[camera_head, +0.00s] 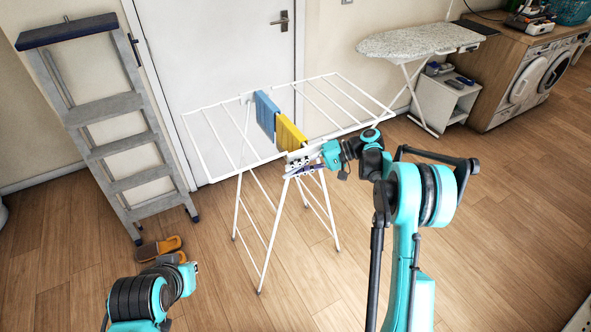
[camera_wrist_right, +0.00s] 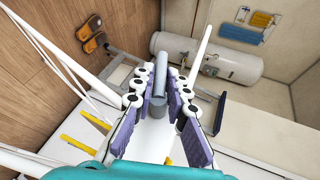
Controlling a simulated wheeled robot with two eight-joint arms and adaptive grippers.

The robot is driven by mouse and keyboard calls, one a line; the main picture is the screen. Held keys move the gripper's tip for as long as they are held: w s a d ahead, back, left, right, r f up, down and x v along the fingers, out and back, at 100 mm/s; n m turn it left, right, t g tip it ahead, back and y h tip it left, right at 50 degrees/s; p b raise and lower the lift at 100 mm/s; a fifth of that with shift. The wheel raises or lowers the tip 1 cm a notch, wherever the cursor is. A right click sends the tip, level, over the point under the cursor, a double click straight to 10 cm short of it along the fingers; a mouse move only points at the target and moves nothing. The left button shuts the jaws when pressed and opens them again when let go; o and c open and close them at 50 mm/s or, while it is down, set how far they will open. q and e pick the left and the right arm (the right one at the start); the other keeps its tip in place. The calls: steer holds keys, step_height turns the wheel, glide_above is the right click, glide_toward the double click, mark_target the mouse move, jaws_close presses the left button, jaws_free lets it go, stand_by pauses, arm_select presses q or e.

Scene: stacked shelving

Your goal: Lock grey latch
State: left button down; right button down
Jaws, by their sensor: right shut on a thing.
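The white folding drying rack (camera_head: 236,155) stands open in the middle of the room in the head view. My right gripper (camera_head: 296,160) is at its near end, by the top of its legs. In the right wrist view, the grey latch (camera_wrist_right: 160,92) is a short grey cylinder between the purple-padded fingers of my right gripper (camera_wrist_right: 163,100). The fingers are closed around it. In the head view the latch is hidden by the gripper. My left arm is low on the left, and its finger state does not show.
A blue cloth (camera_head: 266,115) and a yellow cloth (camera_head: 289,134) hang on the rack. A grey ladder (camera_head: 112,108) leans at the left, with orange slippers (camera_head: 158,248) at its foot. An ironing board (camera_head: 418,40) stands behind right. The floor at front is clear.

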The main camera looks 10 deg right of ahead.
steer(key=c, duration=1.6)
jaws_free()
steer(key=shift+o, duration=0.2)
steer(key=v, duration=1.2)
steer(key=s+a+r+m+t+h, duration=0.1)
steer(key=s+a+r+h, duration=0.15)
steer(key=s+a, duration=0.2)
steer(key=s+a+r+t+h, duration=0.1)
steer(key=s+a+r+h, duration=0.1)
steer(key=s+a+h, duration=0.3)
steer(key=s+d+f+n+t+h, duration=0.1)
steer(key=s+d+f+t+h, duration=0.1)
steer(key=s, duration=0.8)
steer(key=s+d+f+n+t+h, duration=0.1)
steer(key=s+d+f+t+h, duration=0.1)
steer(key=s, duration=0.8)
steer(key=shift+d+f+h, duration=0.55)
steer(key=shift+f+h, duration=0.2)
steer(key=shift+h, duration=0.3)
